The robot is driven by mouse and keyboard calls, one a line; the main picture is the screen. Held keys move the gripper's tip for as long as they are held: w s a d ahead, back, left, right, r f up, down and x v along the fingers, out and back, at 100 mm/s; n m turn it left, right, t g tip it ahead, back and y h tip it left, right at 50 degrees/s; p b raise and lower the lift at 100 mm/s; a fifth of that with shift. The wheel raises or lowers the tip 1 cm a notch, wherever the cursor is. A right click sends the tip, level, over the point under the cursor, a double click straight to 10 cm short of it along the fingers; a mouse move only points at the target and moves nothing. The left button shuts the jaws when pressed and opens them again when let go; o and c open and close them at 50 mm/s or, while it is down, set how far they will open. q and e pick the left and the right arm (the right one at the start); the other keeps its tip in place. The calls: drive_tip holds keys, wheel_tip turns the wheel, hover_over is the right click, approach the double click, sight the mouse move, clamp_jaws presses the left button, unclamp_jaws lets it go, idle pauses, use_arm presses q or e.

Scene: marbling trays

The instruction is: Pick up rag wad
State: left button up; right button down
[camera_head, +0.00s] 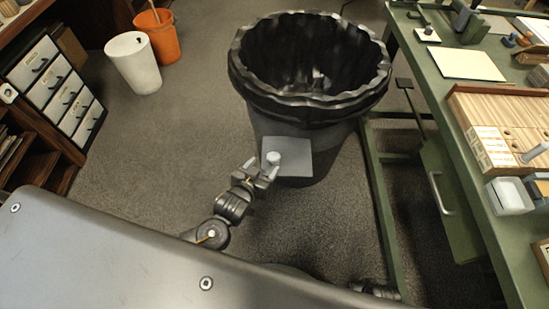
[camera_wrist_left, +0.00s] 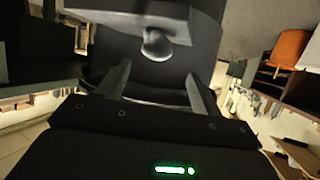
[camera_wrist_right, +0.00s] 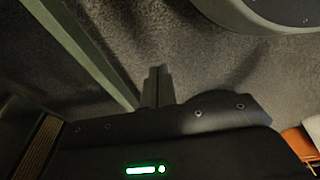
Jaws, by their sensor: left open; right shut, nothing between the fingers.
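A small pale grey rounded lump, which looks like the rag wad (camera_head: 273,158), sits on a flat grey square plate (camera_head: 298,158) at the front of the black bin. My left gripper (camera_head: 262,170) is open just in front of the wad, at the plate's near left edge. In the left wrist view, the wad (camera_wrist_left: 156,44) shows beyond the two spread fingers (camera_wrist_left: 158,74), with nothing between them. It cannot be told whether a finger touches the plate. My right gripper (camera_wrist_right: 158,72) is shut and empty, low over the carpet.
The large black bin (camera_head: 250,85) stands open behind the plate. A green workbench (camera_head: 440,120) runs along the right, with its leg frame near the bin. White (camera_head: 133,65) and orange (camera_head: 163,45) buckets stand at the back left. Carpet left of the bin is clear.

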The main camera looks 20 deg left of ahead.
sight(271, 160)
use_arm(q)
drive_tip(key=shift+x, duration=1.5)
drive_tip(key=shift+d+b+x, duration=0.15)
drive_tip(key=shift+b+x, duration=0.2)
drive_tip(key=shift+x, duration=0.95)
drive_tip(key=shift+d+b+x, duration=0.2)
drive_tip(key=shift+b+x, duration=0.1)
drive_tip(key=shift+x, duration=0.95)
drive_tip(key=shift+s+f, duration=0.1)
drive_tip(key=shift+f, duration=0.05)
use_arm(e)
drive_tip(key=r, duration=0.1)
drive_tip(key=w+r, duration=0.1)
drive_tip(key=r, duration=0.1)
drive_tip(key=shift+w+a+r, duration=0.2)
drive_tip(key=shift+r, duration=0.05)
use_arm(q)
drive_tip(key=shift+c, duration=0.4)
drive_tip(key=c, duration=1)
